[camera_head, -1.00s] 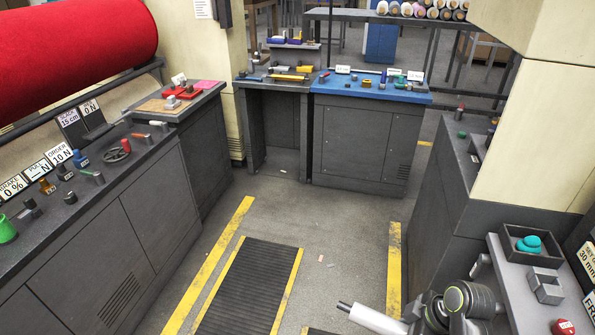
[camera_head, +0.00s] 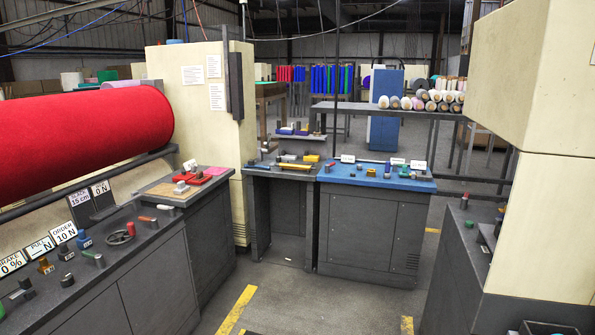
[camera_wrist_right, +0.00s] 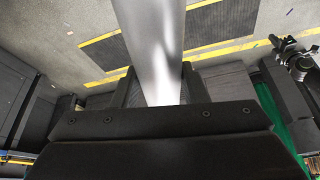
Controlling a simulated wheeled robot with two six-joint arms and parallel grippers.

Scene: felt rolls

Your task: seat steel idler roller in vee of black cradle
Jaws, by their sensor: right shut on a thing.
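The steel idler roller (camera_wrist_right: 153,40) is a smooth, bright grey cylinder in the right wrist view, running from the top edge down to the jaws. My right gripper (camera_wrist_right: 158,88) is shut on it, with a dark finger on each side; the roller's far end is out of frame. The head view shows neither the roller nor my grippers. A dark jointed part (camera_wrist_right: 296,60) at the right edge of the wrist view looks like my left arm; its jaws cannot be made out. I cannot make out the black cradle with certainty in either view.
A left bench (camera_head: 150,265) carries signs, knobs and a handwheel (camera_head: 121,237) below a big red felt roll (camera_head: 80,140). A blue-topped cabinet (camera_head: 375,225) stands at the back. A cream column (camera_head: 540,220) blocks the right. The floor between is clear, with yellow lines.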

